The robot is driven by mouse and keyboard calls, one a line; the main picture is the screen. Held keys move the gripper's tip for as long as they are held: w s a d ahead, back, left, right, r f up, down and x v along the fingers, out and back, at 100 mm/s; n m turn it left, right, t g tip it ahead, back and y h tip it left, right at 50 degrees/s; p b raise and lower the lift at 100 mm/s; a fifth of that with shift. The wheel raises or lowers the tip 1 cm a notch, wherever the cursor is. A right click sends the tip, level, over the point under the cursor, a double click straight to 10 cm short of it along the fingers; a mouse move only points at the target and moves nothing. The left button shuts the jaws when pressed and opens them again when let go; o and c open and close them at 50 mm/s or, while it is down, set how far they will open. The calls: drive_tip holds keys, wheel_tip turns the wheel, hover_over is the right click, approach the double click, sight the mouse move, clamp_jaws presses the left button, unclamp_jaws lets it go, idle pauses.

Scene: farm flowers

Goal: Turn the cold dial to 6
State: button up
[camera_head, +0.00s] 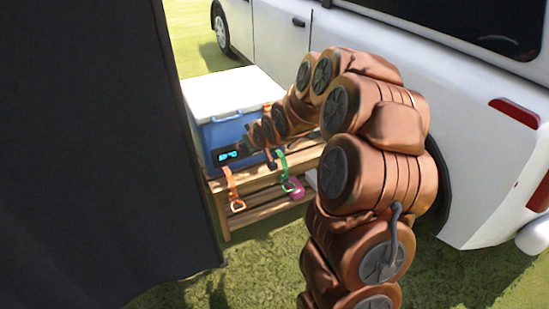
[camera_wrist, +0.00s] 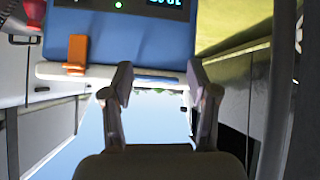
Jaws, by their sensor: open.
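A blue cooler (camera_head: 232,128) with a white lid (camera_head: 232,92) stands on a wooden bench. A lit cyan display (camera_head: 228,156) is on its front. In the wrist view, which appears upside down, the cooler's blue front (camera_wrist: 125,32) fills the top, with part of the display (camera_wrist: 168,4) and a small green light (camera_wrist: 118,5) at the edge. I cannot make out the cold dial. An orange piece (camera_wrist: 77,52) sits by the lid's edge. My gripper (camera_wrist: 160,75) is open and empty in front of the cooler, its fingers apart near the lid edge.
A white van (camera_head: 480,110) stands behind and to the right. A dark panel (camera_head: 90,150) blocks the left side. Grass (camera_head: 265,270) lies in front.

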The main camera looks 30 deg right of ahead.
drive_tip(key=w+d+f+m+t+h+b, duration=0.1)
drive_tip(key=w+d+f+t+b, duration=0.25)
drive_tip(key=d+f+b, duration=0.5)
drive_tip(key=w+d+f+t+h+b, duration=0.1)
drive_tip(key=w+d+f+t+b, duration=0.4)
drive_tip(key=d+f, duration=0.55)
drive_tip(key=shift+g, duration=0.35)
drive_tip(key=shift+w+a+f+b, duration=0.1)
drive_tip(key=shift+w+f+b, duration=0.25)
drive_tip(key=shift+w, duration=0.4)
drive_tip(key=shift+w+d+f+b, duration=0.1)
drive_tip(key=shift+w+f+b, duration=0.1)
drive_tip(key=shift+w+b, duration=0.4)
drive_tip(key=shift+w+a+f+b, duration=0.1)
drive_tip(key=shift+w+f+b, duration=0.2)
drive_tip(key=shift+w, duration=0.55)
drive_tip(key=shift+w+r, duration=0.15)
drive_tip(key=shift+w, duration=0.65)
clamp_jaws()
